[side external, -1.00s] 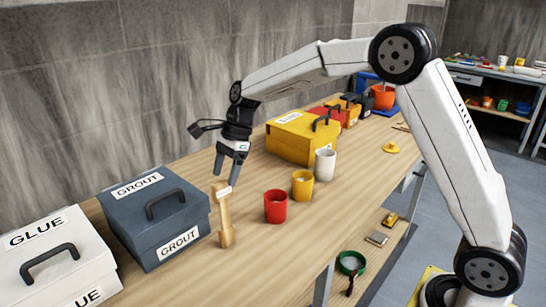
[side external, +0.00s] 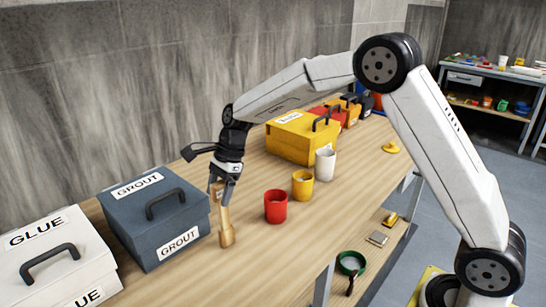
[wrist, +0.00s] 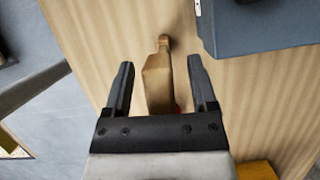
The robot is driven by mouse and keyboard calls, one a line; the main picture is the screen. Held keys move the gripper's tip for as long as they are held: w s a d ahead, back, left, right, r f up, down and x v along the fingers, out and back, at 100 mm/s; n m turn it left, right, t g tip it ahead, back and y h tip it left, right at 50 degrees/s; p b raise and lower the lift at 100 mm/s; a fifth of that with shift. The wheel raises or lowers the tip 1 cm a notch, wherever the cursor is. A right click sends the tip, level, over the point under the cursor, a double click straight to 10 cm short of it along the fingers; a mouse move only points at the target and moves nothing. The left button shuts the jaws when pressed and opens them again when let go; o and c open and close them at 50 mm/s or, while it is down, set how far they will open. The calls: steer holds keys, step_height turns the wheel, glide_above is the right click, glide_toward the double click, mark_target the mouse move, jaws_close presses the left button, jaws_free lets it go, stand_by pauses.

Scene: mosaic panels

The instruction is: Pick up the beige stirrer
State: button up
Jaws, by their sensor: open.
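The beige stirrer (side external: 227,235) stands upright on the wooden table, just right of the blue-grey GROUT box, in the side view. My gripper (side external: 222,194) is open and pointing down at the stirrer's upper end. In the wrist view the stirrer (wrist: 158,80) lies between the two open fingers of my gripper (wrist: 160,88), with a gap showing on each side. The fingers partly cover the stirrer's top in the side view.
The GROUT box (side external: 150,240) stands close on the left, with a white GLUE box (side external: 40,285) beyond it. Red (side external: 276,206), yellow (side external: 302,184) and white (side external: 325,163) cups stand to the right. A yellow box (side external: 290,145) is behind them.

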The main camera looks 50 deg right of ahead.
jaws_close()
steer(key=shift+r, duration=0.15)
steer(key=shift+r, duration=0.85)
steer(key=s+d+r, duration=0.1)
steer(key=s+r, duration=1)
steer(key=s, duration=0.3)
steer(key=shift+d, duration=0.4)
steer(key=shift+w, duration=0.1)
